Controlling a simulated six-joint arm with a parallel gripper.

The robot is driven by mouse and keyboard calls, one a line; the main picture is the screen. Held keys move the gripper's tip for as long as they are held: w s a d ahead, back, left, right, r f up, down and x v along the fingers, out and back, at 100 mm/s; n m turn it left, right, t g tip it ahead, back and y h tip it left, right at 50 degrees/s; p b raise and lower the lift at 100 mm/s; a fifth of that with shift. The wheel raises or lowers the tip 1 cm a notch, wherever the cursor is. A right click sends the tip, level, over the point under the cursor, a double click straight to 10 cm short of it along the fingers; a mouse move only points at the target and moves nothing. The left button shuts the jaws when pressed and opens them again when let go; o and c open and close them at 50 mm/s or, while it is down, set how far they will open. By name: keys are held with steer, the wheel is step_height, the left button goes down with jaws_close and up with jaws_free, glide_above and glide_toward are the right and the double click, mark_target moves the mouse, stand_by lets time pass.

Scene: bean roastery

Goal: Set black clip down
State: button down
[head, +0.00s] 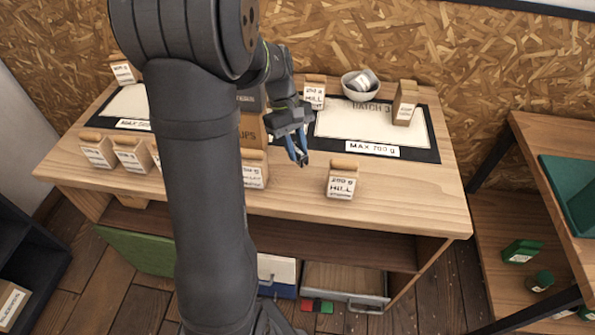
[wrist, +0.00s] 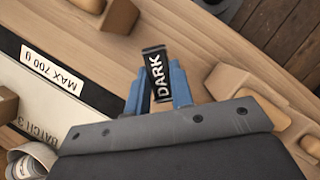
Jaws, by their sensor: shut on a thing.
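My gripper (head: 299,150) is over the wooden bench, at the left edge of the batch mat. In the wrist view my gripper (wrist: 157,84) has its blue fingers shut on the black clip (wrist: 157,72), which carries the white word DARK. The clip is held above the bench top, and the bare wood (wrist: 190,35) shows behind it. In the head view the clip is a small dark piece at the fingertips (head: 304,163), partly hidden by the fingers.
A HULL bag (head: 341,182) stands right of my gripper, and a second bag (head: 254,170) stands left. The bench's front right top (head: 425,200) is clear.

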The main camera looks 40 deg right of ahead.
step_height(320, 180, down, 8)
steer(key=shift+r, duration=0.25)
steer(key=shift+f, duration=0.1)
steer(key=c, duration=1.3)
jaws_free()
steer(key=shift+o, duration=0.2)
steer(key=v, duration=1.2)
steer(key=shift+s, duration=0.1)
steer(key=x, duration=1.1)
steer(key=shift+s+f, duration=0.1)
steer(key=shift+f, duration=0.15)
steer(key=shift+r, duration=1.75)
